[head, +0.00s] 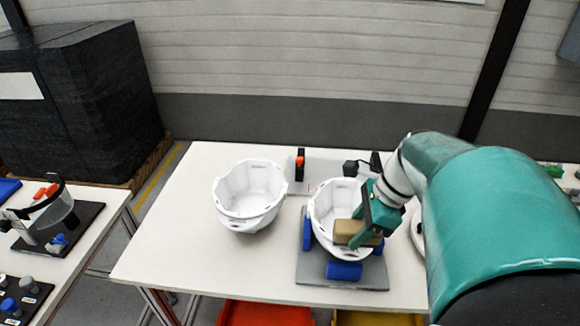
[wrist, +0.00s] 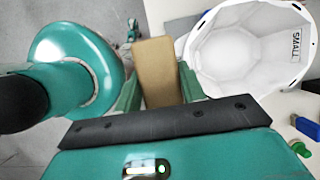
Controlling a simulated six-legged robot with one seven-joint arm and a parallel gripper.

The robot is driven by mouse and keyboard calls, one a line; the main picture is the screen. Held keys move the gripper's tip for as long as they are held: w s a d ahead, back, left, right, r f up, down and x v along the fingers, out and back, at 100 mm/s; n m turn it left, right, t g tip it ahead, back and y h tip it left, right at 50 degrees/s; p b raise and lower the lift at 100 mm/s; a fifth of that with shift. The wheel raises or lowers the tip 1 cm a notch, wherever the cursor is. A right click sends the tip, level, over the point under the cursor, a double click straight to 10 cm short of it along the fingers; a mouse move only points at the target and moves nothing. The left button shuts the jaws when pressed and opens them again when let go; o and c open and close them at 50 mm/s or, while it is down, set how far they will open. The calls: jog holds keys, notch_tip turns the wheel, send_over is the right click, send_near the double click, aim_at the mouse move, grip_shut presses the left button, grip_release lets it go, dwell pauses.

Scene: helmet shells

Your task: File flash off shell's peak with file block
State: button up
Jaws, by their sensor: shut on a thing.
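A white helmet shell (head: 324,205) sits hollow side up in a grey fixture (head: 312,274) with blue pads. In the wrist view the shell (wrist: 235,50) is at the upper right, with a "SMALL" label inside. My gripper (head: 368,230) is shut on a tan file block (head: 347,229). The block is over the near rim of the shell, and I cannot tell whether they touch. In the wrist view the block (wrist: 156,62) sticks out between the fingers, just left of the shell. The peak and any flash on it are not clear.
More white shells (head: 247,190), nested, stand left of the fixture. A grey plate (head: 325,169) with an orange and black tool (head: 299,163) lies behind. Red (head: 265,313) and yellow bins are under the table's front edge. The table's left part is clear.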

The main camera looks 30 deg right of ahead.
jog(key=shift+d, duration=0.25)
jog(key=shift+a+f, duration=0.2)
jog(key=shift+f, duration=2.85)
jog(key=shift+f, duration=1.05)
jog(key=shift+d, duration=0.15)
